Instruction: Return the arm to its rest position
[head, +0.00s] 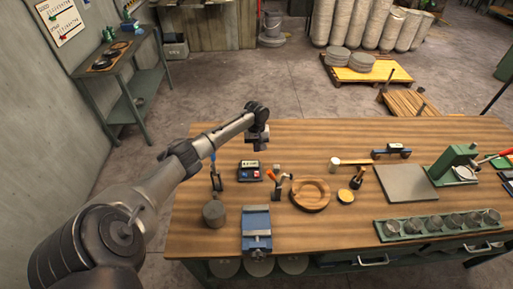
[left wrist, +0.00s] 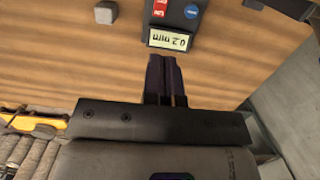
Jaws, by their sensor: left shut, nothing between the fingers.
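My left arm reaches in from the left over the workbench (head: 330,135). My left gripper (head: 258,143) is above the back left part of the bench, pointing down, with nothing held. In the left wrist view its two dark fingers (left wrist: 165,68) are together. Their tips are beside a small dark box with a display (left wrist: 170,38) in that view; whether they touch it I cannot tell. The same box (head: 249,171) lies on the bench below the gripper in the head view. My right gripper is not in view.
A blue vise (head: 256,228), a grey cylinder (head: 214,213), a wooden ring (head: 310,194) and small upright tools stand on the bench's left half. A grey plate (head: 406,184), a green press (head: 455,165) and a green tray of metal bowls (head: 381,231) are at right. The back middle is clear.

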